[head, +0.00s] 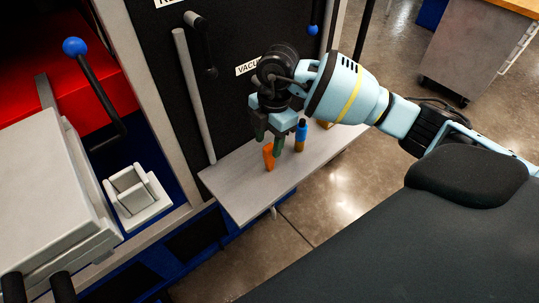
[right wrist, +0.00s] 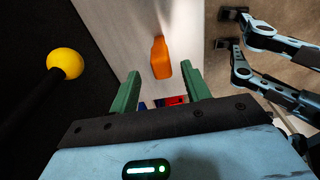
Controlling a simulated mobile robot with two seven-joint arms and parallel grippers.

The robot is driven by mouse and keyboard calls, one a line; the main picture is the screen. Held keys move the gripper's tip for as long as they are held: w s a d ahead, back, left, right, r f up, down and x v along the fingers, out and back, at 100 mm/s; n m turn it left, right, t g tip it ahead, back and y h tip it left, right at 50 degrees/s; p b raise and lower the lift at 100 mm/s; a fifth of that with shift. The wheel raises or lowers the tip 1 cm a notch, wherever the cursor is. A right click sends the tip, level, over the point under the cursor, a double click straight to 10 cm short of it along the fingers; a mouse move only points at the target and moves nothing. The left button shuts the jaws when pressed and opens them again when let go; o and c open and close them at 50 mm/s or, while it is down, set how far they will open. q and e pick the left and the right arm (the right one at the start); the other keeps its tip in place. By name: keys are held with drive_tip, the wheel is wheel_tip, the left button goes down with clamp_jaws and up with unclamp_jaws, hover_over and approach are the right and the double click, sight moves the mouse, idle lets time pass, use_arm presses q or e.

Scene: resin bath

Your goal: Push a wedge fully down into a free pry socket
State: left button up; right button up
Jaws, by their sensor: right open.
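An orange wedge (head: 268,157) stands on the grey shelf (head: 237,188). It also shows in the right wrist view (right wrist: 161,58), ahead of the fingertips and roughly in line with the gap between them. My right gripper (head: 279,143) is open, its green fingers pointing down close to the wedge. In the right wrist view the gap between its fingers (right wrist: 162,88) is empty. I cannot tell whether a finger touches the wedge. A light grey slotted block (head: 135,190) sits in the blue bay at left; I cannot tell whether it is a pry socket. My left gripper is not in view.
A blue and orange bottle-like item (head: 301,136) stands beside the gripper. A blue-knobbed lever (head: 92,85) and a large grey box (head: 50,190) are at left. A yellow-knobbed black rod (right wrist: 65,63) is left of the fingers. The shelf's near left part is clear.

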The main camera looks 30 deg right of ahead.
sight(269, 147)
wheel_tip(269, 147, down, 4)
drive_tip(key=shift+s+a+f, duration=0.1)
drive_tip(key=shift+s+f, duration=0.05)
drive_tip(key=shift+f, duration=0.05)
clamp_jaws()
idle(0.4)
drive_tip(key=shift+r, duration=0.1)
drive_tip(key=shift+r, duration=0.45)
drive_tip(key=r, duration=0.2)
drive_tip(key=shift+s+a+r, duration=0.25)
drive_tip(key=shift+s+r, duration=0.05)
drive_tip(key=s+a+r, duration=0.1)
drive_tip(key=s+a, duration=0.9)
drive_tip(key=s, duration=0.1)
drive_tip(key=shift+s+r, duration=0.15)
drive_tip(key=shift+s, duration=0.1)
